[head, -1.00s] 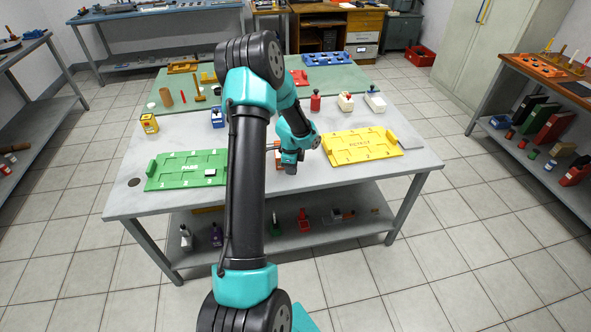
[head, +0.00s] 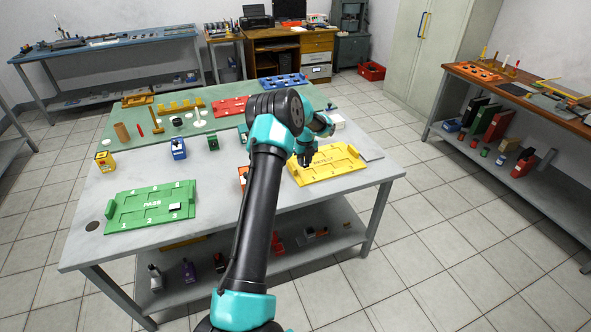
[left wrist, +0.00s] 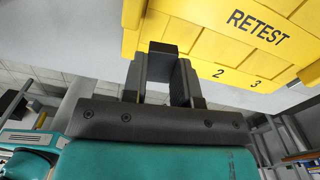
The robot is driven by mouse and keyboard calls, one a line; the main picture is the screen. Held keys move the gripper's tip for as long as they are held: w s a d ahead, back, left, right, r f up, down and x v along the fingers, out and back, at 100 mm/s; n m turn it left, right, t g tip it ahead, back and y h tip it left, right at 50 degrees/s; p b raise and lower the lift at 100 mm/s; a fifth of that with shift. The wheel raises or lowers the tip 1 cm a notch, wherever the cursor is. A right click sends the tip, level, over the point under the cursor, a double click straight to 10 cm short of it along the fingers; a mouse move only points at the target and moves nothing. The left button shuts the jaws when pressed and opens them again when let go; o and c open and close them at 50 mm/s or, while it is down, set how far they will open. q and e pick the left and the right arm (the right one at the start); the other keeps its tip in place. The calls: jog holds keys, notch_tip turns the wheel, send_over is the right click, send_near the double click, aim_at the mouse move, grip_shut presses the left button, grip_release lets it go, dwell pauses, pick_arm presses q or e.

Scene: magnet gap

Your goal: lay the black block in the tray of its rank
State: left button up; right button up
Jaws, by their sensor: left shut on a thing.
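My left gripper (head: 306,160) is at the left part of the yellow RETEST tray (head: 330,173). In the left wrist view the gripper (left wrist: 167,78) is shut on a dark block (left wrist: 162,65), seen mostly between the fingers. The block's far side is hidden. The yellow tray (left wrist: 200,42) fills the top there, with numbers 2 and 3 visible near the fingers. I cannot tell whether the block touches the tray. The green PASS tray (head: 150,218) lies at the left of the table, with a small white-and-black block (head: 174,206) at slot 3. My right gripper is not in view.
An orange device (head: 243,176) stands between the trays, partly hidden by my left arm. A yellow device (head: 104,161) and a blue device (head: 178,148) stand behind the green tray. A grey slab (head: 366,153) lies right of the yellow tray.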

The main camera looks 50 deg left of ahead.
aim_at(310, 173)
pick_arm(q)
jog(key=shift+w+d+r+m, duration=0.15)
jog(key=shift+w+m, duration=0.2)
jog(key=shift+w, duration=0.35)
jog(key=shift+w+d+r+m, duration=0.15)
jog(key=shift+w+m, duration=0.2)
jog(key=shift+w, duration=0.35)
jog(key=shift+f, duration=0.15)
jog(key=shift+f, duration=2.65)
jog(key=shift+f, duration=0.2)
jog(key=o, duration=1)
jog(key=shift+c, duration=0.2)
jog(key=c, duration=0.5)
jog(key=shift+c, duration=0.2)
jog(key=shift+r, duration=0.1)
